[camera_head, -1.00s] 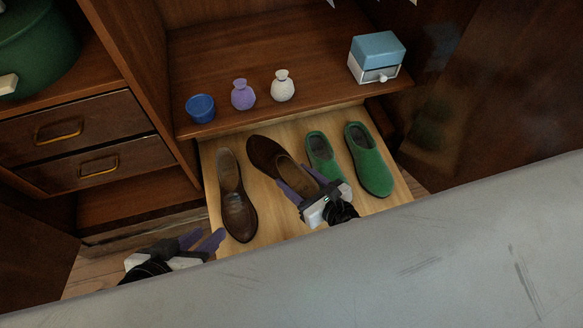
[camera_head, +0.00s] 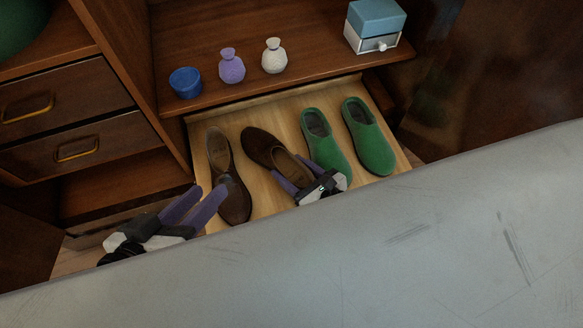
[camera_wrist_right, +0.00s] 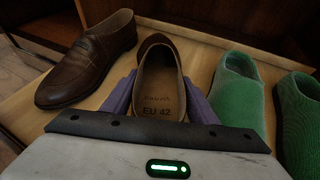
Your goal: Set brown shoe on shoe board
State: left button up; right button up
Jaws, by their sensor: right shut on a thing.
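A brown shoe (camera_head: 262,146) stands on the light wooden pull-out board (camera_head: 205,131), left of the green shoes. My right gripper (camera_head: 292,174) is shut on its heel end; in the right wrist view the purple fingers lie on both sides of this shoe (camera_wrist_right: 158,85), whose insole reads EU 42. Its toe points to the back of the board. The other brown shoe (camera_head: 235,200) is on the board to its left, toe to the front, and also shows in the right wrist view (camera_wrist_right: 88,62). My left gripper (camera_head: 205,203) is open and empty, just left of that shoe.
Two green shoes (camera_head: 368,140) stand on the right of the board. The shelf behind holds a blue cup (camera_head: 186,82), a purple vase (camera_head: 231,66), a white vase (camera_head: 274,56) and a blue-and-white box (camera_head: 375,26). Drawers (camera_head: 75,147) are at left. A grey surface (camera_head: 380,240) fills the front.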

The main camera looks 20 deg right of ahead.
jog(key=shift+f, duration=0.45)
dwell(0.4)
jog(key=o, duration=1.4)
jog(key=shift+o, duration=0.7)
jog(key=shift+s+f, duration=0.1)
